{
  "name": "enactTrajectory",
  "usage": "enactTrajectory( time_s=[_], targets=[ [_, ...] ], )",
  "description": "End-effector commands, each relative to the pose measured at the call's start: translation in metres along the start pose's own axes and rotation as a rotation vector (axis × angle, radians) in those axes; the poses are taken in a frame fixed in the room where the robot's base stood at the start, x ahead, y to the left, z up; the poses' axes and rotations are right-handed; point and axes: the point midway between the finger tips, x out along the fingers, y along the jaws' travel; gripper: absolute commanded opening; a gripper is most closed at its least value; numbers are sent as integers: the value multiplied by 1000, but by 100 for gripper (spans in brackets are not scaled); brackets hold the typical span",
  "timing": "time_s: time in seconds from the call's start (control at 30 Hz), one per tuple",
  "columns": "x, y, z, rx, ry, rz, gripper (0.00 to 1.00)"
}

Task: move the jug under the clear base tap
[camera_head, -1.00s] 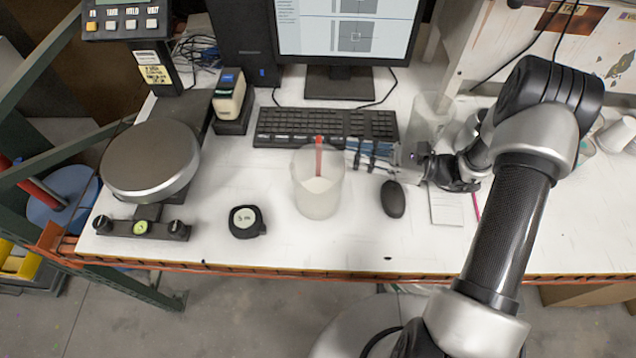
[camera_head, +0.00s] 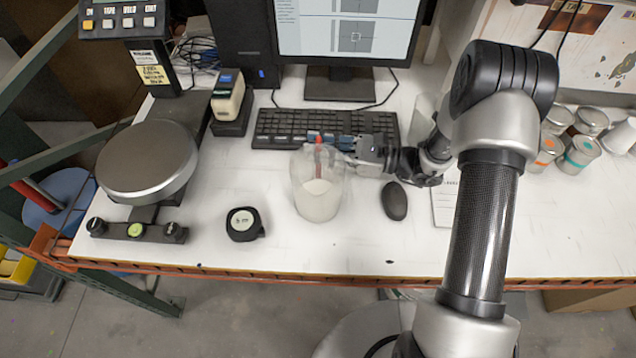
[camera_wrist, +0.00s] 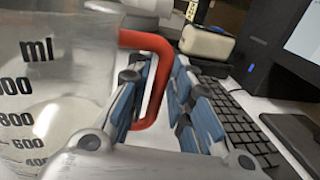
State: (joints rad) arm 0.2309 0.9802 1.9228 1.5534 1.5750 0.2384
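The jug (camera_head: 318,200) is clear, with ml markings, a red handle and whitish contents in its lower part. It stands upright on the white table in front of the keyboard. In the wrist view the jug (camera_wrist: 55,75) fills the left side. My gripper (camera_head: 335,145) is at the jug's back right. Its blue-padded fingers (camera_wrist: 158,105) are open on either side of the red handle (camera_wrist: 150,42), with a gap visible between the pads. No tap shows in either view.
The keyboard (camera_head: 325,127) lies just behind the jug and gripper. A black mouse (camera_head: 394,200) is to the right. A tape measure (camera_head: 243,223) and a scale (camera_head: 147,160) stand to the left. Several cans (camera_head: 580,152) are at the far right.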

Motion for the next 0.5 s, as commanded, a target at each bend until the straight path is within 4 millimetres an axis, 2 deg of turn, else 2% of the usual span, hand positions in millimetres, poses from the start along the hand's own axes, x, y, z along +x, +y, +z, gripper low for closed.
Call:
enactTrajectory(
  time_s=[0.3, 0.5],
  targets=[
    [0, 0, 0, 0, 0, 0, 0],
    [0, 0, 0, 0, 0, 1, 0]
  ],
)
